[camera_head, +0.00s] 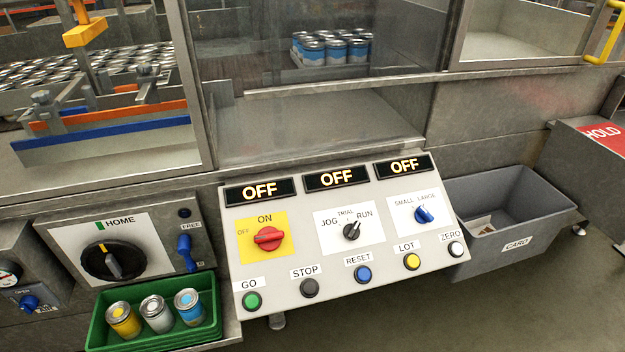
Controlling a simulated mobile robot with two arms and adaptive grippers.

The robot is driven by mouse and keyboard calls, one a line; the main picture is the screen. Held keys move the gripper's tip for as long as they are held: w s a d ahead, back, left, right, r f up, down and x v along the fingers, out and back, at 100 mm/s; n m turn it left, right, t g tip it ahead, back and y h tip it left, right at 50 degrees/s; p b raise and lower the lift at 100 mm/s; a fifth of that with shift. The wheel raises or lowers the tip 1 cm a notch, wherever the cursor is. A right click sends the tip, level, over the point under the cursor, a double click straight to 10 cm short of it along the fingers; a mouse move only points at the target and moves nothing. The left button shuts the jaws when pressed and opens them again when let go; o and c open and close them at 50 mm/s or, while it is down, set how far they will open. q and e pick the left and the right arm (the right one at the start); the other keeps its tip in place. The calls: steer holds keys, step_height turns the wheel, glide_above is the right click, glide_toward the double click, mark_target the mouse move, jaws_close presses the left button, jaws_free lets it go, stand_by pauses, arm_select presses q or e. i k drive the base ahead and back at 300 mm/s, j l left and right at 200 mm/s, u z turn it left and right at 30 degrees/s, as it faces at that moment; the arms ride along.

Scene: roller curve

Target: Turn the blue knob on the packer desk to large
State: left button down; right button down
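The blue knob (424,214) sits on a white plate at the right of the sloped packer desk (330,268). The words SMALL and LARGE stand above it, SMALL on the left and LARGE on the right. Its grip slants from upper left to lower right, with the upper end toward the SMALL side. The pointer mark is too small to read surely. Neither of my grippers is in view.
The desk also holds a red knob (268,238), a black selector (352,231) and several push buttons below. Three displays read OFF. A grey bin (515,205) stands right of the desk, a green tray (150,335) with three cans at its left.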

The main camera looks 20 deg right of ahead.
mark_target(422, 215)
steer(key=z, duration=1.25)
